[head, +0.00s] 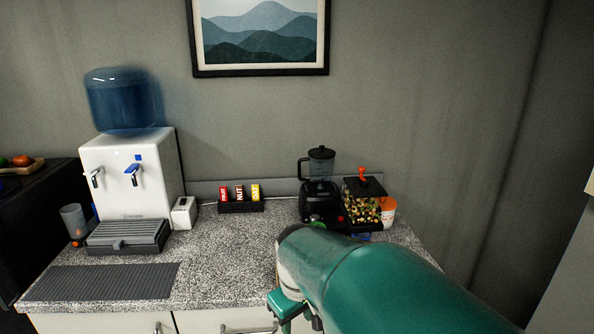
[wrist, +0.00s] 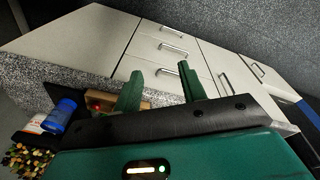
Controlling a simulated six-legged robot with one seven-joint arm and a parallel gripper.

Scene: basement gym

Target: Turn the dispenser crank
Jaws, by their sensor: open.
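The dispenser (head: 362,209) stands at the right end of the counter, with a clear body full of small multicoloured pieces and a dark lid. A red crank or knob (head: 362,174) sticks up on top of it. In the wrist view the multicoloured pieces (wrist: 27,160) show at the lower left, and the crank is not visible. My gripper (wrist: 160,82) is open with nothing between its green fingers, facing the cabinet drawers. In the head view my arm hides most of my gripper, which is low at the counter's front edge, left of and nearer than the dispenser.
A black blender (head: 320,183) stands close left of the dispenser, and a white-and-orange tub (head: 388,212) close right. A blue cylindrical item (wrist: 60,116) is near the dispenser. A snack bar rack (head: 240,206) and water cooler (head: 128,178) stand farther left. The counter's middle (head: 225,245) is clear.

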